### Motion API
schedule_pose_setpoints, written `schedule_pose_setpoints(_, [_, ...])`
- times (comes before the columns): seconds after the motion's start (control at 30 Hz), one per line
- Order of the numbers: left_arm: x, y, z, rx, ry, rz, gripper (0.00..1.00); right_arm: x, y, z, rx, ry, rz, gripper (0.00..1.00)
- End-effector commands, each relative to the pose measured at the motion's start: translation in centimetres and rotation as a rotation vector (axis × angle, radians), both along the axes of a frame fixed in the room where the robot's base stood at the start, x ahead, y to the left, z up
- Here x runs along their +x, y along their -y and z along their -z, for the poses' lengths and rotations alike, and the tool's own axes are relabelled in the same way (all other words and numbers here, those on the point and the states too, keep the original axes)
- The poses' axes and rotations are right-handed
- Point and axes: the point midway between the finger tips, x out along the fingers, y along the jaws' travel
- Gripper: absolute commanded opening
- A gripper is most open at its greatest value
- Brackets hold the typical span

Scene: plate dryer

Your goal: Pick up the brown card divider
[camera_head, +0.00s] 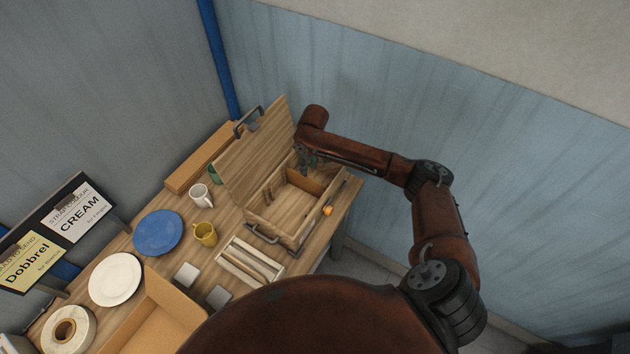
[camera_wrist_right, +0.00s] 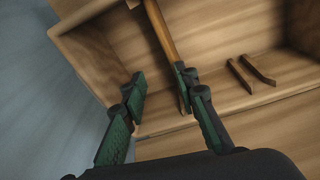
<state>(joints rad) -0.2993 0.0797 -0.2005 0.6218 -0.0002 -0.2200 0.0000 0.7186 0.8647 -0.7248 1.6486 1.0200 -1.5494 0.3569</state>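The brown card divider (camera_wrist_right: 159,30) stands on edge inside a wooden box, seen in the right wrist view as a narrow brown strip running down from the top. In the head view the divider (camera_head: 304,182) crosses the back right of the box. My right gripper (camera_wrist_right: 162,88) is open, its fingers spread over the box near the divider's near end. The right-hand fingertip overlaps the divider; whether they touch, I cannot tell. In the head view my right gripper (camera_head: 307,157) is small and dark at the box's back corner. My left gripper is out of view.
The wooden box (camera_head: 273,232) has its lid (camera_head: 247,150) raised on the left. Two small dark strips (camera_wrist_right: 250,73) are inside. A white mug (camera_head: 201,196), yellow mug (camera_head: 205,234), blue plate (camera_head: 158,232) and slotted rack (camera_head: 249,262) stand nearby. The wall is close behind.

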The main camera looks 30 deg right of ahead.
Motion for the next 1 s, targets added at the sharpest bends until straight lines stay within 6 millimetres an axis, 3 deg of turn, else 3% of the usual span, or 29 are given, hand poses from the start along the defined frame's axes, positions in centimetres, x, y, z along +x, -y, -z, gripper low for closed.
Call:
schedule_pose_setpoints(0.1, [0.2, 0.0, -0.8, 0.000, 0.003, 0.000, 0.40, -0.1, -1.8, 0.6, 0.036, -0.001, -0.118, 0.28])
schedule_pose_setpoints(0.23, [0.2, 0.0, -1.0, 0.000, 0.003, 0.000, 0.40, -0.1, -2.6, 1.4, 0.052, 0.002, -0.172, 0.28])
schedule_pose_setpoints(0.8, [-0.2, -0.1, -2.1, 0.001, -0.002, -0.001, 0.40, 0.1, -2.8, 8.3, 0.051, 0.002, -0.172, 0.28])
schedule_pose_setpoints(1.0, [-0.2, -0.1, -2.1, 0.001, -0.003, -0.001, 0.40, 0.2, -2.8, 8.9, 0.049, 0.003, -0.173, 0.28])
